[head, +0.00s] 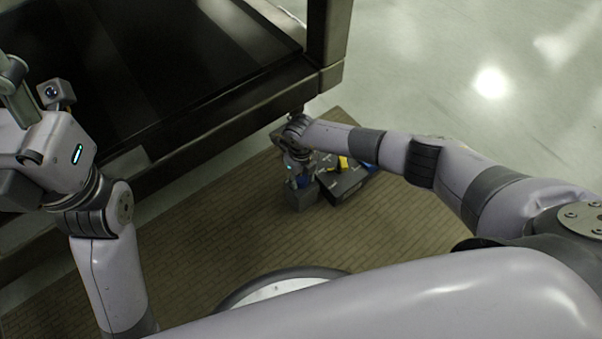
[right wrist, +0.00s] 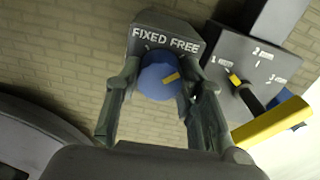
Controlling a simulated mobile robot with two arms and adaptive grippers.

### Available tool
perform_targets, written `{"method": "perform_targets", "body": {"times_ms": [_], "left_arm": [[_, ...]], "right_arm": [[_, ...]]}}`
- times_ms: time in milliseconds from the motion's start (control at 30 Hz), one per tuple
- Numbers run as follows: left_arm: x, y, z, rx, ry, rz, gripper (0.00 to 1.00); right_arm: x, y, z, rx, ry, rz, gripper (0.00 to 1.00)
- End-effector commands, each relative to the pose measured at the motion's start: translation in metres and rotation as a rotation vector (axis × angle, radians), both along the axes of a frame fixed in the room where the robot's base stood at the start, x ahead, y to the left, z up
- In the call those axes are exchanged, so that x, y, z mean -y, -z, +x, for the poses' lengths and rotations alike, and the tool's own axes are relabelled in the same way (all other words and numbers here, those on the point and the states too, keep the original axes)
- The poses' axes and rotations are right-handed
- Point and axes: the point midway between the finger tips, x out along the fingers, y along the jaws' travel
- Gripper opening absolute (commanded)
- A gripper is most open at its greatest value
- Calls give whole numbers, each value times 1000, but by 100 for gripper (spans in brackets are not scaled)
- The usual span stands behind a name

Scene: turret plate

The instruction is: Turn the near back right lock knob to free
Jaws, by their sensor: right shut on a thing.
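The blue lock knob (right wrist: 157,76) sits on a dark grey block (right wrist: 170,28) lettered FIXED and FREE in the right wrist view. Its yellow mark points right and slightly up, nearer the FREE side. My right gripper (right wrist: 161,78) is shut on the knob, one finger on each side. In the head view the block (head: 300,199) stands on the floor mat, and my right gripper (head: 302,178) reaches down to it, hiding most of the knob. My left gripper (head: 17,98) is at the left edge of the head view; its fingers do not show clearly.
Beside the block is a dark box (right wrist: 262,62) marked 1, 2, 3, with a black lever and a yellow handle (right wrist: 272,123). A large dark-topped table (head: 160,60) stands behind, its corner post close to my right wrist. The brown mat (head: 200,240) is clear in front.

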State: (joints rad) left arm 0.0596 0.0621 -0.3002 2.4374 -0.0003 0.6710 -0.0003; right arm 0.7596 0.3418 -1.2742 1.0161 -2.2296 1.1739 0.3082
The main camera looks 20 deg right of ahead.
Motion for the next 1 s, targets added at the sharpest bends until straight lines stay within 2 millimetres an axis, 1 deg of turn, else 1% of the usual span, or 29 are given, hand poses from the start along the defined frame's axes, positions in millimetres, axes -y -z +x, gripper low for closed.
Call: {"method": "perform_targets", "body": {"times_ms": [233,633,667,933,1000], "left_arm": [[0,0,1,-13,1,0,56],[0,0,1,-12,1,-1,56],[0,0,1,-12,1,-1,56],[0,0,1,-12,1,-1,56],[0,0,1,-12,1,-1,56]], "right_arm": [[1,0,0,0,49,-2,8],[1,0,0,-1,55,-1,8],[1,0,0,-1,55,-1,36],[1,0,0,-1,53,0,54],[0,0,0,-1,53,0,56]]}}
